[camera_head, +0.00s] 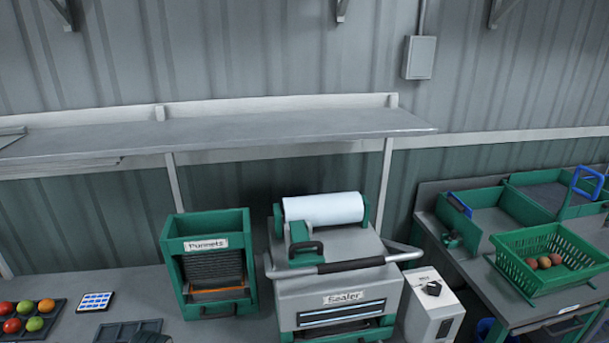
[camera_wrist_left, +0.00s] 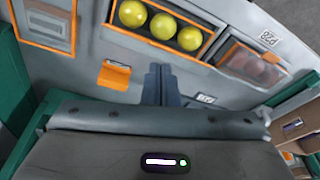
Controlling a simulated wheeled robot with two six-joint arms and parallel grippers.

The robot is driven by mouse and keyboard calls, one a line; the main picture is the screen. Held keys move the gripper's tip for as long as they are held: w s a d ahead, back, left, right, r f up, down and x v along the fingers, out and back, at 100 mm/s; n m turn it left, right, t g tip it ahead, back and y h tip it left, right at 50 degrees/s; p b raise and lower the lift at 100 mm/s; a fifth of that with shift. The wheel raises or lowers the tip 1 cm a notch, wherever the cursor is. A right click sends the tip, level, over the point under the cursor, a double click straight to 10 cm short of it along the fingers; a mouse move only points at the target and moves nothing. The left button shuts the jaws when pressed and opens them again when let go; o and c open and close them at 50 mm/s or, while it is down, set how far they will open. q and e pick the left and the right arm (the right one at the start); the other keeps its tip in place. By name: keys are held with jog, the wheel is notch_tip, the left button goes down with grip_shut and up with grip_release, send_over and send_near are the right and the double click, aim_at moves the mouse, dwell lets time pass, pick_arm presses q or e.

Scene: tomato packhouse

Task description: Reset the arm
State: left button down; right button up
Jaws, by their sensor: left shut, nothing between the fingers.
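My left gripper (camera_wrist_left: 161,86) shows in the left wrist view, with its two dark fingers together and nothing between them. It points at a grey panel with orange-framed windows. The rest of my left arm is not clearly seen in the head view; a small dark shape at the bottom edge, over the dark tray, cannot be identified. My right gripper is in neither view.
In the head view, a green punnet dispenser (camera_head: 207,221) and a sealer (camera_head: 338,281) stand on the bench. A tray of tomatoes (camera_head: 62,308) lies left. A green basket (camera_head: 512,258) stands right. The wrist view shows yellow-green fruit (camera_wrist_left: 161,26) behind an orange frame and an orange tab (camera_wrist_left: 115,74).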

pick_arm(q)
jog(key=s+d+r+m+t, duration=0.1)
jog(key=s+d+m, duration=0.25)
jog(key=s, duration=0.65)
jog(key=s+d+r+m+t, duration=0.15)
jog(key=s+m, duration=0.25)
jog(key=s, duration=0.6)
notch_tip(320, 180, down, 41)
jog(key=a+g+b, duration=0.3)
jog(key=b, duration=0.5)
jog(key=s+f+b, duration=0.6)
jog(key=s+f, duration=1.2)
jog(key=f, duration=0.5)
jog(key=shift+s+a+f+h, duration=0.2)
jog(key=shift+a+h, duration=0.1)
jog(key=shift+h, duration=0.1)
jog(key=shift+n+g, duration=0.25)
